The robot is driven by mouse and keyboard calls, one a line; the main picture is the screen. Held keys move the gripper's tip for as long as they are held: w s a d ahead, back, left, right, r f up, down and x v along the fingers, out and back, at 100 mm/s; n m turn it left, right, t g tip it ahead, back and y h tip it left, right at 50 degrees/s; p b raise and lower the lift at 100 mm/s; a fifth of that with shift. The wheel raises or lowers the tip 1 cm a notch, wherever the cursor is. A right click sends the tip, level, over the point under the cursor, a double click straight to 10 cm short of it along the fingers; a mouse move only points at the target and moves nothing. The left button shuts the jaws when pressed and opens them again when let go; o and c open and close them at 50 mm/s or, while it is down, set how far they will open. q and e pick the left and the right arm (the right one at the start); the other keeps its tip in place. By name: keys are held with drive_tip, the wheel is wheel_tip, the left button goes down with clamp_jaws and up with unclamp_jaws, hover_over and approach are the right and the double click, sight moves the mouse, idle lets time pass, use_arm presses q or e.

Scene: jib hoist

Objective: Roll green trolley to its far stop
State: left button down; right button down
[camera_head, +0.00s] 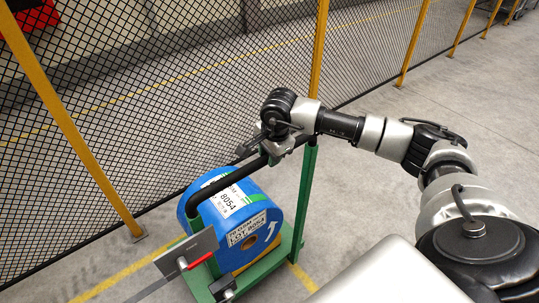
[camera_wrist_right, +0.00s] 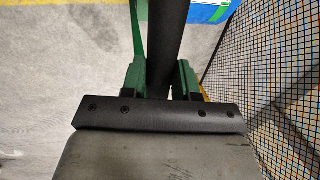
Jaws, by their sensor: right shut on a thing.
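The green trolley (camera_head: 273,262) stands on the floor beside the mesh fence and carries a large blue reel (camera_head: 238,222) with white labels. A black handle bar (camera_head: 222,179) runs across its top to a green post (camera_head: 303,200). My right gripper (camera_head: 272,148) is shut on the handle bar near the post end. In the right wrist view the dark bar (camera_wrist_right: 164,40) runs up between green parts, with a blue patch at the upper right. The fingertips are partly hidden. My left gripper is not in view. I cannot make out the far stop.
A mesh fence (camera_head: 170,110) with yellow posts (camera_head: 318,45) runs close along the trolley's far side. A grey plate with a red piece (camera_head: 188,258) is at the trolley's near left. A yellow line (camera_head: 120,280) crosses the floor. Bare concrete (camera_head: 345,205) lies to the right.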

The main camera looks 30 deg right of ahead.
drive_tip(key=shift+w+d+f+b, duration=0.1)
drive_tip(key=shift+d+b, duration=0.3)
drive_tip(key=shift+d, duration=0.25)
drive_tip(key=shift+d+r, duration=0.1)
drive_tip(key=shift+r, duration=0.15)
drive_tip(key=shift+d, duration=0.2)
drive_tip(key=c, duration=0.8)
unclamp_jaws()
drive_tip(key=shift+d+f, duration=0.1)
drive_tip(key=shift+d, duration=0.05)
drive_tip(key=shift+c, duration=0.2)
use_arm(q)
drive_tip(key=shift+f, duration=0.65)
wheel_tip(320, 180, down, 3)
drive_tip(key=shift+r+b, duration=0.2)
drive_tip(key=shift+b, duration=1.05)
use_arm(e)
wheel_tip(320, 180, up, 11)
drive_tip(key=s, duration=0.2)
drive_tip(key=shift+f, duration=0.2)
